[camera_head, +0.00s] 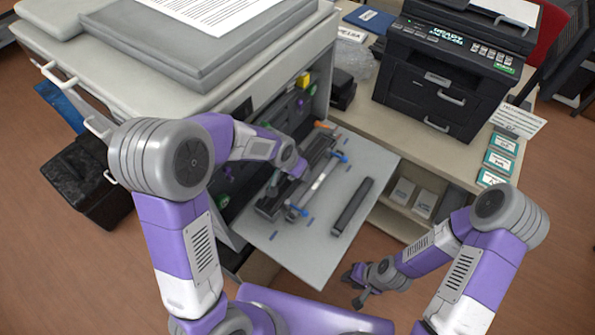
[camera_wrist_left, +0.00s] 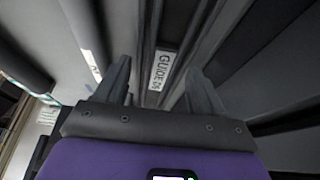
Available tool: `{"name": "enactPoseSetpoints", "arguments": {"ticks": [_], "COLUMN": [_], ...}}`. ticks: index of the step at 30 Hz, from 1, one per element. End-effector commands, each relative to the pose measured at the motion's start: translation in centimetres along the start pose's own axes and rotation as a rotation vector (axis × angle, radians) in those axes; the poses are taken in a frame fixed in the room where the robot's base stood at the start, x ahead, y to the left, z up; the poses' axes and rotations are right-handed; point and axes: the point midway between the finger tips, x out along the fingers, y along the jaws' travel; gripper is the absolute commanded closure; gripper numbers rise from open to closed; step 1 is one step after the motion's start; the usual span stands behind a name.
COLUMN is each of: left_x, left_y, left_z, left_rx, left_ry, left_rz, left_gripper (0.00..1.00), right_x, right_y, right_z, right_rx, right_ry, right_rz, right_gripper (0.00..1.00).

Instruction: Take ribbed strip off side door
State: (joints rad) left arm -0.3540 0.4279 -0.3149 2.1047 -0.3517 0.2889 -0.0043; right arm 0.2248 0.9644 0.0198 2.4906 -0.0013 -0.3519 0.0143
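The side door (camera_head: 318,236) of the large printer is folded down as a light grey panel. A long dark strip (camera_head: 300,182) lies along its inner side, partly hidden by my left gripper, with a white-and-blue bar beside it. A separate dark bar (camera_head: 353,207) lies nearer the outer edge; I cannot tell which one is ribbed. In the left wrist view, my left gripper (camera_wrist_left: 158,68) is open, fingers apart, above dark lengthwise rails and a label (camera_wrist_left: 161,71) reading "GUIDE 04". My right gripper (camera_head: 362,285) is open and empty, low beyond the door's front right corner.
The large printer (camera_head: 165,50) stands at the left, with coloured parts in its open side. A black printer (camera_head: 450,70) stands on the beige table (camera_head: 425,150) at the right. Boxes (camera_head: 413,197) sit on the shelf below. Floor is clear around my right gripper.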

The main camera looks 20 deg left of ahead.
Motion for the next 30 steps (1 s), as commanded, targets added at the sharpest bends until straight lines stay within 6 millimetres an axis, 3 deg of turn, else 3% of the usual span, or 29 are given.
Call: {"name": "enactPoseSetpoints", "arguments": {"ticks": [1,8,20,30], "left_x": [0.0,0.0,-0.7,-5.4], "left_y": [0.0,0.0,0.3,0.4], "left_z": [0.0,0.0,-0.3,-2.3], "left_rx": [0.0,0.0,0.0,-0.001], "left_ry": [0.0,0.0,0.001,0.005], "left_rz": [0.0,0.0,0.0,0.0], "left_gripper": [0.39,0.74,0.75,0.75], "right_x": [0.0,0.0,-0.2,-1.4], "right_y": [0.0,0.0,-0.1,-0.5], "right_z": [0.0,0.0,0.0,0.1], "right_rx": [0.0,0.0,0.0,0.0], "right_ry": [0.0,0.0,0.0,0.0], "right_rz": [0.0,0.0,0.0,0.0], "right_gripper": [0.65,0.65,0.65,0.65]}}
